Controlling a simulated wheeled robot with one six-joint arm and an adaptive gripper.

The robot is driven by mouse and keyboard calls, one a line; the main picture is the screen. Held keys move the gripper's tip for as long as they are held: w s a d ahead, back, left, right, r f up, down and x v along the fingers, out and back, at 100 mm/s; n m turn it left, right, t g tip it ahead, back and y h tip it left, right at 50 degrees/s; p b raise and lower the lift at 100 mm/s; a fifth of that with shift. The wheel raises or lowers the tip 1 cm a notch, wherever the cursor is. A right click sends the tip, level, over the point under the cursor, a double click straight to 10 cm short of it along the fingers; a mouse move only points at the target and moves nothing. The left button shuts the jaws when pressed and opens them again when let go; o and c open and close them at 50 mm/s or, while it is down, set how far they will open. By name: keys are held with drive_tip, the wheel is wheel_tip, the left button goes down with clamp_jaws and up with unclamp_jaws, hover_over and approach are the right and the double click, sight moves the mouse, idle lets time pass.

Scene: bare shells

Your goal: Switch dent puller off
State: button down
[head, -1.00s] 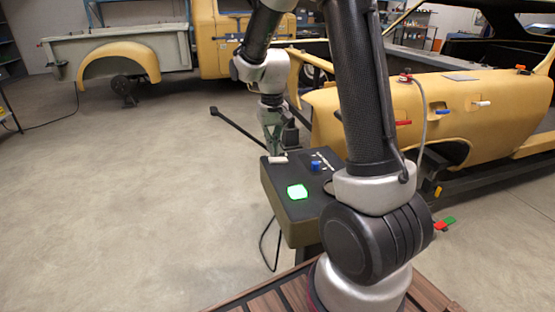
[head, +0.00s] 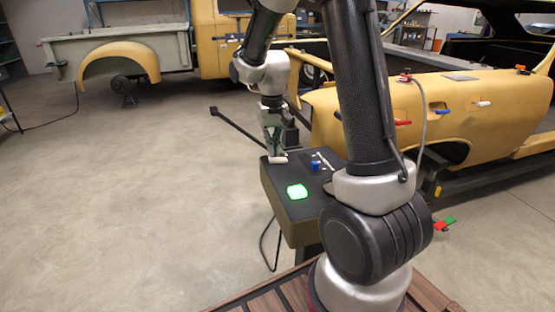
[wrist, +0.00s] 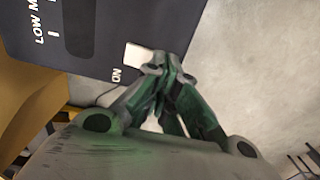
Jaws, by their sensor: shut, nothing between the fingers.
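The dent puller is a dark box (head: 318,205) on a stand, with a lit green lamp (head: 297,191) and a blue knob (head: 315,165) on its top. A small white switch (head: 278,158) sits at the far left corner of the top. In the wrist view the white switch (wrist: 138,57) lies beside the word "ON". My gripper (head: 274,153) is shut and empty, with its fingertips at the switch. The wrist view shows the fingertips (wrist: 163,62) overlapping the switch's edge; I cannot tell whether they touch it.
A yellow car body (head: 465,115) stands to the right, with several coloured tabs on it. A yellow fender (head: 120,62) and truck bed are at the back left. A black cable (head: 266,245) hangs beside the box. The floor at left is clear.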

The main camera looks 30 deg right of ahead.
sight(273, 159)
drive_tip(key=shift+f, duration=1.2)
idle(0.9)
drive_tip(key=shift+r, duration=3.55)
